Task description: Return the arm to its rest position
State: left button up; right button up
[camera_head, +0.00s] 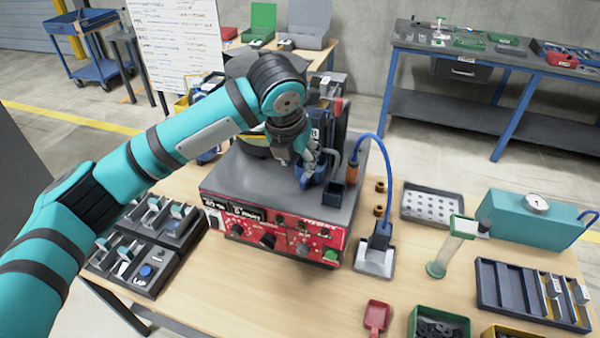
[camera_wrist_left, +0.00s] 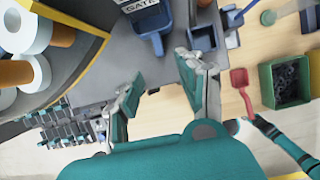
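My left arm (camera_head: 175,145) reaches from the left over the bowl feeder (camera_head: 225,180), a grey-topped unit with a red control panel. My left gripper (camera_head: 311,158) is close to the blue gate chute (camera_head: 313,182), partly hidden by its own wrist. In the left wrist view the gripper (camera_wrist_left: 160,80) has its two fingers spread with nothing between them. The blue chute labelled GATE (camera_wrist_left: 152,22) lies just beyond the fingertips; I cannot tell whether they touch it. A teal arm link (camera_wrist_left: 285,137) shows at lower right. My right gripper is not seen.
A clear cylinder (camera_head: 445,256), red scoop (camera_head: 376,317), green bin (camera_head: 440,313) and teal gauge box (camera_head: 525,222) are on the table. Compartment trays (camera_head: 160,250) lie left.

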pick_arm(q)
jog(key=shift+v, duration=0.9)
